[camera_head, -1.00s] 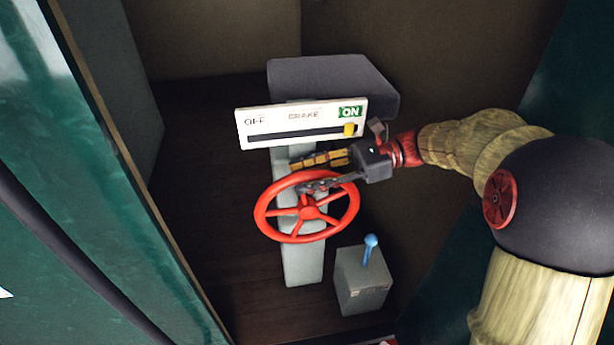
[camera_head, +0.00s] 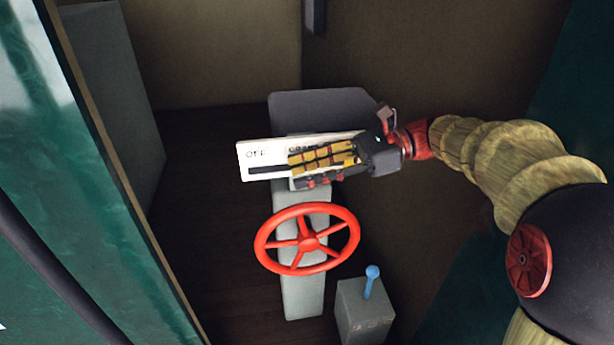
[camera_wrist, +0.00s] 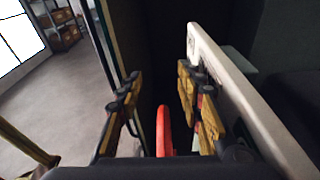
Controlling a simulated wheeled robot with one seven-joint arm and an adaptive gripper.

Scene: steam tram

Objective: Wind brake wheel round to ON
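The red spoked brake wheel (camera_head: 308,241) stands on a grey post (camera_head: 303,297) in the head view. The white brake plate (camera_head: 260,157) is above it, with OFF readable at its left. Part of the red wheel (camera_wrist: 164,130) shows beyond and below the fingers. The plate (camera_wrist: 240,85) is close beside the right finger.
A grey box (camera_head: 364,312) with a blue-knobbed lever (camera_head: 371,283) stands right of and below the wheel. A dark grey block (camera_head: 320,108) is behind the plate. A green wall panel (camera_head: 90,190) borders the left. The dark floor left of the post is clear.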

